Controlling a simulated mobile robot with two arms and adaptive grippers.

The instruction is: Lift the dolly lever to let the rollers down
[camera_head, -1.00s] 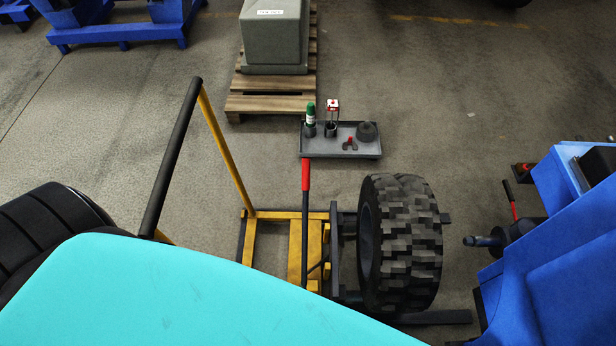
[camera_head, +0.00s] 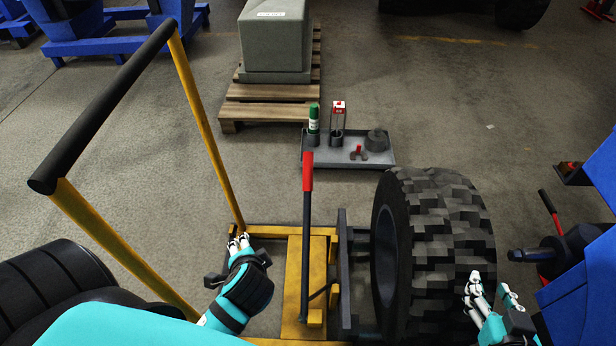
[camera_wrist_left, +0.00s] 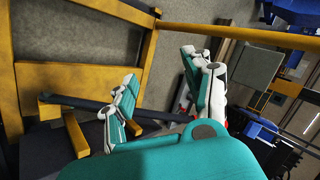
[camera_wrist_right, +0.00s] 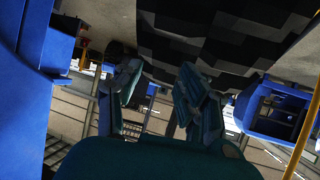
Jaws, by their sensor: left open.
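The dolly lever (camera_head: 306,230), a black bar with a red grip (camera_head: 308,172), stands upright from the yellow dolly frame (camera_head: 268,230). My left gripper (camera_head: 239,242) is open and empty, left of the lever over the frame. In the left wrist view its parted fingers (camera_wrist_left: 162,92) have the lever's dark bar (camera_wrist_left: 75,104) running beyond them; contact cannot be told. My right gripper (camera_head: 490,291) is open beside the tread of the big tire (camera_head: 448,245); its spread fingers (camera_wrist_right: 160,90) show in the right wrist view. The rollers are not clearly visible.
The dolly's tall handle with a black bar (camera_head: 110,105) rises at the left. A grey tray (camera_head: 345,161) with small items lies behind the tire, near a pallet (camera_head: 268,105) bearing a grey block (camera_head: 275,42). A blue machine (camera_head: 585,300) stands at the right.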

